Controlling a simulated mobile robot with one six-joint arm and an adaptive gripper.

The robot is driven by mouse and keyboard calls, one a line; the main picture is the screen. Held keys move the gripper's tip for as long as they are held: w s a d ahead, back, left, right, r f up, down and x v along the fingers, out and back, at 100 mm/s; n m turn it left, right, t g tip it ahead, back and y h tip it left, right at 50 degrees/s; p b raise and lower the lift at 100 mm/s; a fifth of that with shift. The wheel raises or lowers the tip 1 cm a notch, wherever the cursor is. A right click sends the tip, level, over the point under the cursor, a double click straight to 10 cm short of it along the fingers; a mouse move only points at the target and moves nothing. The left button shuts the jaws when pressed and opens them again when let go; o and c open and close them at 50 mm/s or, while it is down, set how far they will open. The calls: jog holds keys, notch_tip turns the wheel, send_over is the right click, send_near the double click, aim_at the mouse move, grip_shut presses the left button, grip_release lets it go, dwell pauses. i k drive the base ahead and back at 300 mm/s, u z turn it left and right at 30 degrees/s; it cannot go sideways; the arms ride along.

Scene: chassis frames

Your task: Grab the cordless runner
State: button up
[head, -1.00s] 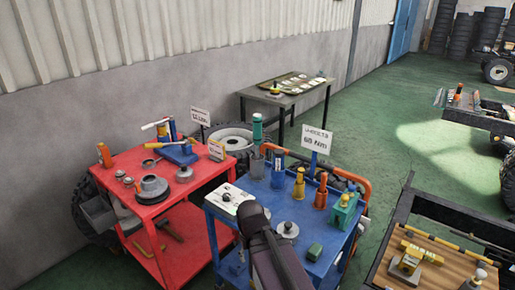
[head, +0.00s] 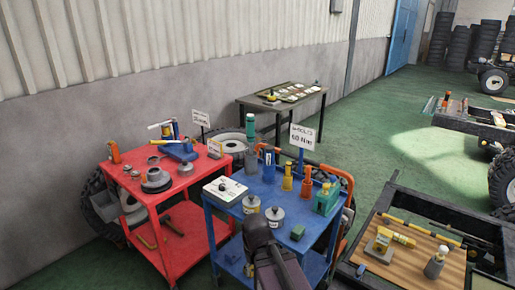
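Several upright tools stand on the blue cart (head: 225,213): a tall teal-topped one (head: 250,127), a blue one (head: 268,160), a yellow one (head: 287,179) and an orange one (head: 306,184). A boxy green item (head: 326,198) sits at the cart's right corner. An orange upright tool (head: 115,153) stands on the red cart (head: 186,200). I cannot tell which of these is the cordless runner. A dark link of my arm rises at the bottom centre and covers part of the blue cart's front. My gripper does not show.
The blue cart also holds a white box (head: 225,190), two grey cans (head: 251,204) (head: 275,216) and a sign (head: 302,137). A chassis frame with a wooden board (head: 400,265) is at right. A table (head: 280,105) stands by the wall. Green floor is open behind.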

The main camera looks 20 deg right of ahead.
aim_at(250, 117)
jog(key=k, duration=0.7)
jog(key=u, duration=0.45)
jog(key=i, duration=0.7)
jog(key=u, duration=0.55)
jog(key=i, duration=1.6)
jog(key=z, duration=0.8)
jog(key=i, duration=0.75)
jog(key=z, duration=0.4)
